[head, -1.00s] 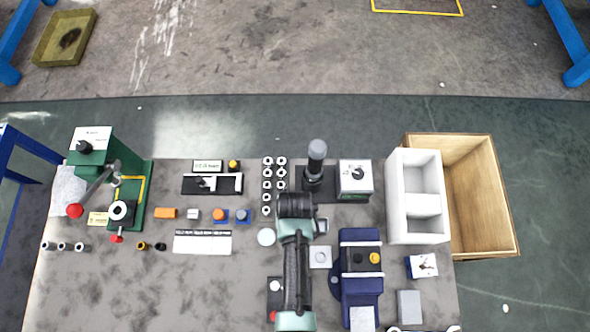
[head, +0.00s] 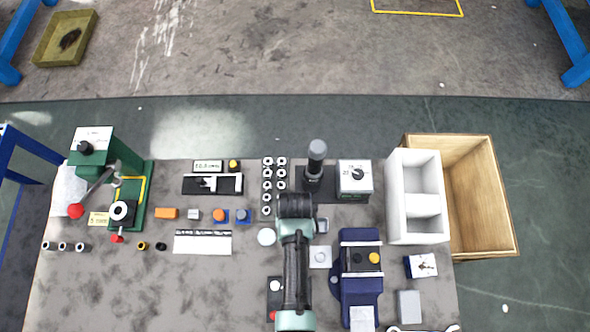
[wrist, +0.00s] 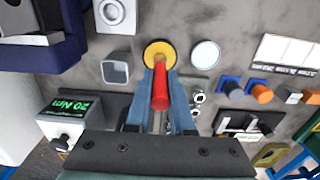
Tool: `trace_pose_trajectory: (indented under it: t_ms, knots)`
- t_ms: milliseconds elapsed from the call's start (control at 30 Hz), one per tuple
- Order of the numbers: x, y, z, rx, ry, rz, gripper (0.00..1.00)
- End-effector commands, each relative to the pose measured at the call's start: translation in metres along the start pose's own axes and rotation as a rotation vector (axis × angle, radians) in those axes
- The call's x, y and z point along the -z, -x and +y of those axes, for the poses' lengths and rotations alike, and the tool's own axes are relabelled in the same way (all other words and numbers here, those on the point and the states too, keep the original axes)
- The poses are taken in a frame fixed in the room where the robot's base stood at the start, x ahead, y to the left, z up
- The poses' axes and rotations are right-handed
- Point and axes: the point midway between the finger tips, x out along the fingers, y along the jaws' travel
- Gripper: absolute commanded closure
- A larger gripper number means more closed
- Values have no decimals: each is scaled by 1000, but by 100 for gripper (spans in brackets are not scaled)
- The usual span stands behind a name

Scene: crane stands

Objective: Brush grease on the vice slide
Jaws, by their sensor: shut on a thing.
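In the wrist view, my gripper (wrist: 160,82) has its two blue fingers closed on a red handle (wrist: 160,90), which looks like the brush's. The handle stands over a round pot with a yellow rim (wrist: 158,50); the bristle end is hidden. In the head view my arm covers the gripper, the handle and the pot. The blue vice (head: 346,284) stands right of my arm, with a dark block and a yellow spot on top and a pale metal part at its front. Part of the vice (wrist: 62,52) shows at the wrist view's upper left.
A torque tester (head: 354,176) and a dark post with a grey knob (head: 316,160) stand behind my arm. A white divided bin (head: 398,205) and a wooden crate (head: 510,215) are at the right. A white disc (head: 266,237) and rows of nuts lie left of my arm.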

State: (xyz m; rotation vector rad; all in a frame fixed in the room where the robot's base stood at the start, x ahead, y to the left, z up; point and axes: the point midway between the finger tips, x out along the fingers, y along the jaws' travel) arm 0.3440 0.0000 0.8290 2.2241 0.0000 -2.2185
Motion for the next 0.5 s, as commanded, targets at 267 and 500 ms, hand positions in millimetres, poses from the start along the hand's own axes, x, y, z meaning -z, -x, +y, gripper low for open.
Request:
trace_pose_trajectory:
  t_ms: [267,500]
  knots:
    - [-1,17,0,0,0,-2,100]
    - [-1,36,0,0,0,-2,100]
